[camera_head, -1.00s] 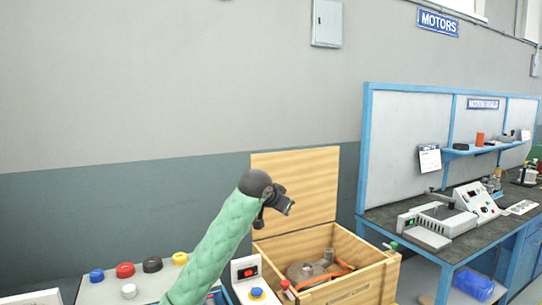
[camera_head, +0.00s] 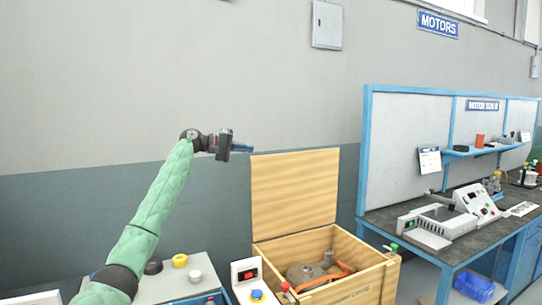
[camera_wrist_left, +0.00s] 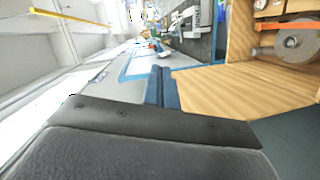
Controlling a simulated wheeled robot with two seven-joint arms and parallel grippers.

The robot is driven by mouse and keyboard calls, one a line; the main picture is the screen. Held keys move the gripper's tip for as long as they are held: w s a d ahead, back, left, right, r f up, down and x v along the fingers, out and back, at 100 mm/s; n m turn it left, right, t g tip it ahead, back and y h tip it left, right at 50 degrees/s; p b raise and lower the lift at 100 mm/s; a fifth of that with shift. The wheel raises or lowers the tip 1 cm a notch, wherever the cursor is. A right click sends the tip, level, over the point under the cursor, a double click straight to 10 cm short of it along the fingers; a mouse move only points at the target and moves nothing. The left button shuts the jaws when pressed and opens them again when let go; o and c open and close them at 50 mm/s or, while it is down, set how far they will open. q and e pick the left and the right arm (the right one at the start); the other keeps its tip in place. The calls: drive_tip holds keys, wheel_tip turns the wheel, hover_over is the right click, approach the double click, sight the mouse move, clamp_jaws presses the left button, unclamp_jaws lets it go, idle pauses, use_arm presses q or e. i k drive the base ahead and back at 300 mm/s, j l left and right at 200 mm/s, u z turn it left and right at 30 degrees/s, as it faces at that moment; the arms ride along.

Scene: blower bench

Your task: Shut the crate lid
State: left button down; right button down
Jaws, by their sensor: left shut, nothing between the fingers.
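The wooden crate (camera_head: 372,285) stands open at the lower middle of the head view, with a grey metal part (camera_head: 305,272) and an orange piece inside. Its lid (camera_head: 294,190) stands upright at the back edge. In the left wrist view the lid (camera_wrist_left: 240,88) shows close by at the right, with the grey part (camera_wrist_left: 288,42) beyond it. My right gripper is not in view.
A panel with coloured buttons (camera_head: 180,261) is left of the crate, and a small control box (camera_head: 248,278) stands beside it. A blue-framed workbench (camera_head: 450,247) with instruments is at the right. The wall above the lid is clear.

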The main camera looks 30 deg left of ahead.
sight(294, 192)
drive_tip(key=i+j, duration=0.75)
drive_tip(key=i, duration=0.1)
